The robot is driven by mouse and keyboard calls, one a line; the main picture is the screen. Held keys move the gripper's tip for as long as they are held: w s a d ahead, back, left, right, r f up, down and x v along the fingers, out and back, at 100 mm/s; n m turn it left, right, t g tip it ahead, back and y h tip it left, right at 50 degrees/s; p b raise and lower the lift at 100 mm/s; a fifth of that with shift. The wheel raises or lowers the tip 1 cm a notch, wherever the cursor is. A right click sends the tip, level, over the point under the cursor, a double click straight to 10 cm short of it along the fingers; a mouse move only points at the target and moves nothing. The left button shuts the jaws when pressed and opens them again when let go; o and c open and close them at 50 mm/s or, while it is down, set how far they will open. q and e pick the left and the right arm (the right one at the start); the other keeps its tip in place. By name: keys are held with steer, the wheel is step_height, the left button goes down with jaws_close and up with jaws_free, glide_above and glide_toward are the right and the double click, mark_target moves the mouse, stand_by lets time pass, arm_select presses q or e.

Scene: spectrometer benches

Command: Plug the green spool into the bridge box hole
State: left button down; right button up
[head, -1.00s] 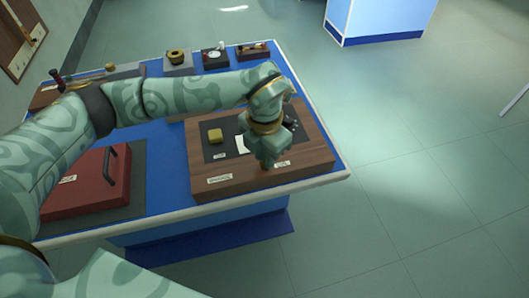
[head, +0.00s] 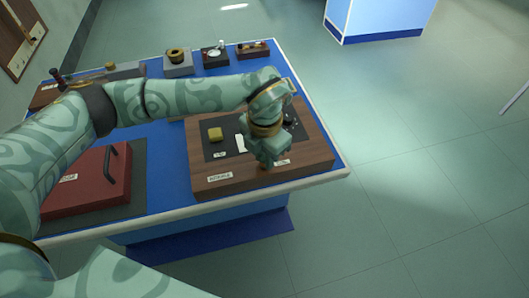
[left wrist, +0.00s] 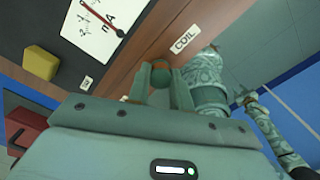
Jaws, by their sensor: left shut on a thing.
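The bridge box (head: 245,174) is a brown wooden box with a dark panel, at the right front of the blue bench. My left gripper (head: 265,160) points down over the box's front right part, beside a small white label. In the left wrist view, my left gripper (left wrist: 161,88) is shut on the green spool (left wrist: 160,76), whose rounded end shows between the fingers. The COIL label (left wrist: 185,42) lies just beyond the fingertips on the wood of the bridge box (left wrist: 150,50). The hole is not visible, and I cannot tell if the spool touches the box. My right gripper is not in view.
A yellow block (head: 215,134) and a white meter (left wrist: 92,22) sit on the box's dark panel. A red case (head: 85,185) with a black handle lies to the left. Small instruments (head: 177,58) line the bench's back. Open floor lies to the right.

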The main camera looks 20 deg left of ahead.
arm_select(q)
steer(key=shift+f, duration=0.5)
stand_by(0.6)
steer(key=c, duration=1.3)
jaws_free()
steer(key=o, duration=0.5)
steer(key=shift+o, duration=0.2)
step_height(320, 180, up, 16)
steer(key=p, duration=0.3)
steer(key=shift+r+p, duration=0.2)
steer(key=shift+p, duration=0.15)
steer(key=shift+f, duration=0.1)
